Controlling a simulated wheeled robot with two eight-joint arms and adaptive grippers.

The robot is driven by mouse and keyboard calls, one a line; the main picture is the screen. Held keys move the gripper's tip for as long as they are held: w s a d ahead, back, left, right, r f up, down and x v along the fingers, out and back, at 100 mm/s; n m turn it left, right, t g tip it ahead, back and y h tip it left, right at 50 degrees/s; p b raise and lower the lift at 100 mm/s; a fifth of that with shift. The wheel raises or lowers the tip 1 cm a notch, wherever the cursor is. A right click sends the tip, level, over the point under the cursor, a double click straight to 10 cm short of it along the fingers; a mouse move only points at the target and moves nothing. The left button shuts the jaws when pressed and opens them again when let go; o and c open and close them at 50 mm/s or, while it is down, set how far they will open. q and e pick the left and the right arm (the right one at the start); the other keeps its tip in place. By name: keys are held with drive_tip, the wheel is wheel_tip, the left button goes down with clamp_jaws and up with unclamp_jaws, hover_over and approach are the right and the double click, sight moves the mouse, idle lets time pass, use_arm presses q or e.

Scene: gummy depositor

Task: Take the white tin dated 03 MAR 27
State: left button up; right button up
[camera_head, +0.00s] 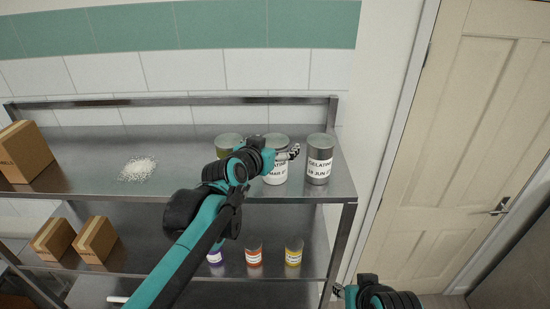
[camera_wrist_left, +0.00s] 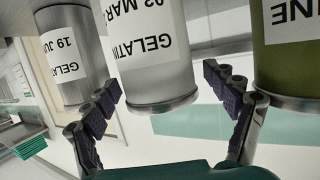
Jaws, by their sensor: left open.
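The white tin (camera_head: 275,178) stands on the top shelf in the middle of three tins, its label partly hidden by my left gripper (camera_head: 288,155). In the left wrist view the white tin (camera_wrist_left: 160,80) appears upside down, with "GELATINE" and a cut-off "MAR" date whose first digits are hard to read. My left gripper (camera_wrist_left: 163,90) is open, its fingers on either side of the white tin's near end, with gaps visible. A grey tin (camera_head: 320,158) dated 19 JUN stands to the right. A green tin (camera_head: 229,142) stands to the left. My right gripper (camera_head: 342,290) shows only partly at the bottom.
The metal top shelf (camera_head: 185,160) has a white granule pile (camera_head: 138,168) and a cardboard box (camera_head: 22,152) at left. The lower shelf holds two boxes (camera_head: 95,240) and small jars (camera_head: 254,255). A door (camera_head: 480,130) stands at right. The neighbouring tins are close to my left fingers.

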use_arm(q)
drive_tip(key=shift+s, duration=0.1)
drive_tip(key=c, duration=1.7)
drive_tip(key=shift+r, duration=0.1)
drive_tip(key=shift+c, duration=0.3)
wheel_tip(320, 180, up, 10)
drive_tip(key=shift+f+b, duration=0.1)
drive_tip(key=shift+b, duration=0.6)
drive_tip(key=o, duration=0.9)
drive_tip(key=shift+c, duration=0.2)
drive_tip(key=c, duration=0.9)
